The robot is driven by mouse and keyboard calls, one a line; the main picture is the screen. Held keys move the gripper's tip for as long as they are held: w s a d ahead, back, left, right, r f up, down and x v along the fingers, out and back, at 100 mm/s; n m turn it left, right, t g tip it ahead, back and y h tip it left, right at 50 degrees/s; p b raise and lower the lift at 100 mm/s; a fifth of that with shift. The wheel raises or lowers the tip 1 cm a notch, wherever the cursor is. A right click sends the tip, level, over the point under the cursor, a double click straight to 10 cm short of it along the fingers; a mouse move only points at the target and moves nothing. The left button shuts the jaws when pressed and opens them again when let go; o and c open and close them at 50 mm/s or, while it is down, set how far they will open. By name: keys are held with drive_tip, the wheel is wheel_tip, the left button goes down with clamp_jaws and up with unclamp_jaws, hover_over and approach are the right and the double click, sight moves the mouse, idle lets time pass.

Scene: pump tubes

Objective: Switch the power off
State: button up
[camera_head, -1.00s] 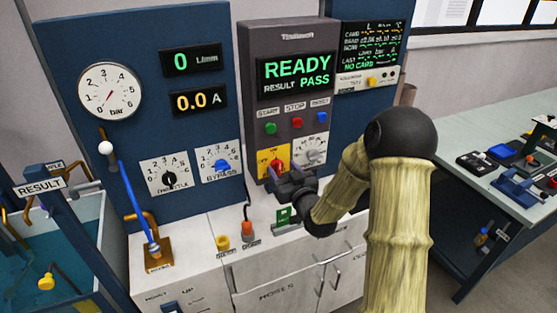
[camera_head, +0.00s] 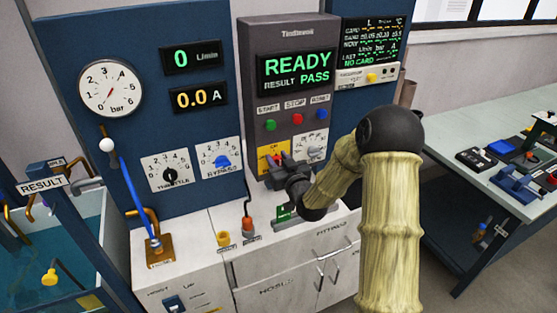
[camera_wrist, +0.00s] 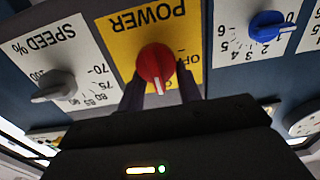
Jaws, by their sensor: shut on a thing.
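The red power knob (camera_wrist: 155,63) sits on a yellow POWER plate (camera_wrist: 120,42), which appears upside down in the wrist view. Its white pointer line points down in that picture. Part of the plate's position lettering is hidden by the knob and my fingers. In the head view the yellow plate (camera_head: 264,160) is at the bottom left of the grey control unit, with the knob mostly behind my gripper (camera_head: 280,165). In the wrist view my gripper (camera_wrist: 160,90) has one dark finger on each side of the knob and is shut on it.
A grey speed knob (camera_wrist: 54,86) is beside the power plate. A blue bypass knob (camera_wrist: 268,26) is on its other side. The display (camera_head: 297,71) reads READY, RESULT PASS. Green, red and blue buttons sit above. A counter (camera_head: 215,220) lies below.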

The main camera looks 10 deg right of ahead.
drive_tip(key=shift+a+f+n+b, duration=0.15)
drive_tip(key=shift+n+b, duration=0.35)
drive_tip(key=shift+b, duration=0.35)
drive_tip(key=n+b, duration=0.1)
drive_tip(key=b, duration=0.1)
drive_tip(key=n+b, duration=0.1)
drive_tip(key=b, duration=0.1)
drive_tip(key=shift+s+a+f, duration=0.1)
drive_tip(key=shift+a+f, duration=0.05)
drive_tip(key=shift+f, duration=0.15)
drive_tip(key=n+b, duration=0.4)
drive_tip(key=b, duration=0.3)
drive_tip(key=f+n+b, duration=0.1)
drive_tip(key=n+b, duration=0.4)
drive_tip(key=b, duration=0.2)
drive_tip(key=a+n+b, duration=0.1)
drive_tip(key=n+b, duration=0.4)
drive_tip(key=b, duration=0.1)
drive_tip(key=shift+s+f+b, duration=0.15)
drive_tip(key=shift+f+b, duration=0.15)
drive_tip(key=shift+b, duration=0.1)
drive_tip(key=shift+r+n+b, duration=0.1)
drive_tip(key=shift+n+b, duration=0.3)
drive_tip(key=shift+c, duration=0.2)
drive_tip(key=shift+r, duration=0.1)
